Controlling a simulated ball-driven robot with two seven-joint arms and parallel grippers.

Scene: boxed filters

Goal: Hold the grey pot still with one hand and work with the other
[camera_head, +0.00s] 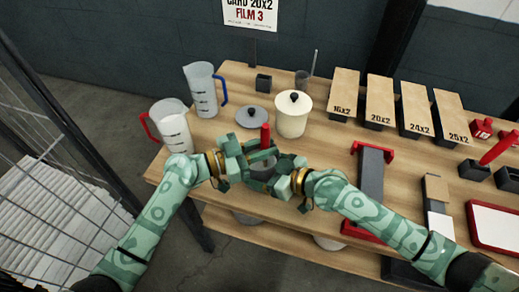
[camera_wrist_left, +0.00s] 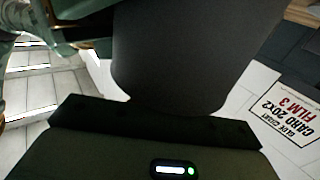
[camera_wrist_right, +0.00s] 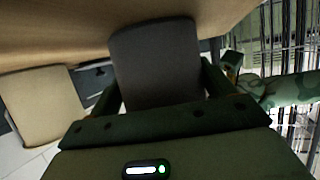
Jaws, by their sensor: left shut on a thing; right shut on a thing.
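The grey pot (camera_head: 263,171) is between my two grippers near the front edge of the bench, largely hidden by them. My left gripper (camera_head: 247,163) is shut on the pot from the left. A red handle (camera_head: 265,135) stands upright at the pot; its lower end is hidden. My right gripper (camera_head: 275,172) comes in from the right and is shut, apparently on this red-handled tool, though its grip is hidden. A grey lid (camera_head: 254,115) with a dark knob lies on the bench behind the pot. Dark grey surfaces fill the middle of both wrist views, hiding what the jaws hold.
A cream lidded pot (camera_head: 291,122) stands close behind my grippers. A blue-handled jug (camera_head: 201,93) and a red-handled jug (camera_head: 172,130) stand at the left. Several labelled boxes (camera_head: 380,97) line the back.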

